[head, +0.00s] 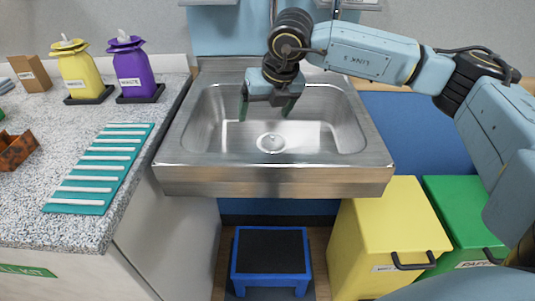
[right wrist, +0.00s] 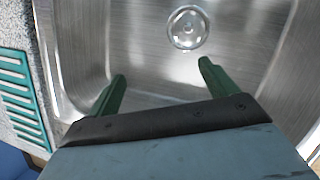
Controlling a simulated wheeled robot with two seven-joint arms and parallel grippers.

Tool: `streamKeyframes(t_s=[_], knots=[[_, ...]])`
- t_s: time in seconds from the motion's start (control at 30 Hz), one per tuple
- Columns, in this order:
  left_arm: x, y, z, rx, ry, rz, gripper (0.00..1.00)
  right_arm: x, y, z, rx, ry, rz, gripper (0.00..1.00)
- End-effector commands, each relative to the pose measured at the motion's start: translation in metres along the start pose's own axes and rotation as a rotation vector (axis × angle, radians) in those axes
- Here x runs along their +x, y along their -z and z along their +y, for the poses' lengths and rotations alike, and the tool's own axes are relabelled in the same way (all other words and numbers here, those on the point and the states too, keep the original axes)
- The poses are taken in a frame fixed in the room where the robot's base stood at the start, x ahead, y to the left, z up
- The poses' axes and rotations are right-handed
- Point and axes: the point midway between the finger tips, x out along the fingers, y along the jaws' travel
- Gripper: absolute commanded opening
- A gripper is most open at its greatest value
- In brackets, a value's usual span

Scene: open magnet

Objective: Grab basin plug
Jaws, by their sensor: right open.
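The basin plug (head: 271,143) is a small round metal piece at the drain in the bottom of the steel sink (head: 176,150). It also shows in the right wrist view (right wrist: 187,28), beyond the fingertips and a little right of centre. I cannot tell whether it sits in the drain or is part of it. My right gripper (head: 266,112) is open and empty, its green fingers pointing down into the basin above and behind the plug. The fingers show apart in the right wrist view (right wrist: 162,70). My left gripper is not in view.
A speckled counter (head: 135,190) left of the sink holds a teal ribbed mat (head: 103,165), a yellow bottle (head: 78,75) and a purple bottle (head: 133,75). A yellow bin (head: 385,235), a green bin (head: 460,215) and a blue step stool (head: 270,257) stand below.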

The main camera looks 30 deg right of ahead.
Motion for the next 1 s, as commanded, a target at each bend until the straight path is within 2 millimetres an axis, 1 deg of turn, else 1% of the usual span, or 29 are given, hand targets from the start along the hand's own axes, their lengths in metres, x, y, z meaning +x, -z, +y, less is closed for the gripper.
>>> streamKeyframes(t_s=[0.03,0.1,0.2,0.27,0.5,0.6,0.87,1.0], knots=[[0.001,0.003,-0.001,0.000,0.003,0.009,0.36,0.005,-0.003,-0.017,0.022,0.053,-0.019,0.85],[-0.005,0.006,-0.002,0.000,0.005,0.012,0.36,0.003,-0.007,-0.032,0.044,0.107,-0.031,0.85],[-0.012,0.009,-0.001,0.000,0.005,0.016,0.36,0.005,-0.010,-0.043,0.061,0.145,-0.040,0.85],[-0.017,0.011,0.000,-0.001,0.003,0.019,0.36,0.013,-0.010,-0.045,0.064,0.153,-0.040,0.85],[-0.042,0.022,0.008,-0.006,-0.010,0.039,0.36,0.058,-0.011,-0.051,0.062,0.152,-0.039,0.85],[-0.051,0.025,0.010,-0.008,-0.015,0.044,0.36,0.072,-0.012,-0.053,0.062,0.150,-0.040,0.85],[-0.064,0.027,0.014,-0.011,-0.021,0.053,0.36,0.088,-0.012,-0.055,0.060,0.149,-0.041,0.85],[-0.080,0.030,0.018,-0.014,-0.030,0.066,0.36,0.107,-0.011,-0.056,0.060,0.149,-0.040,0.85]])
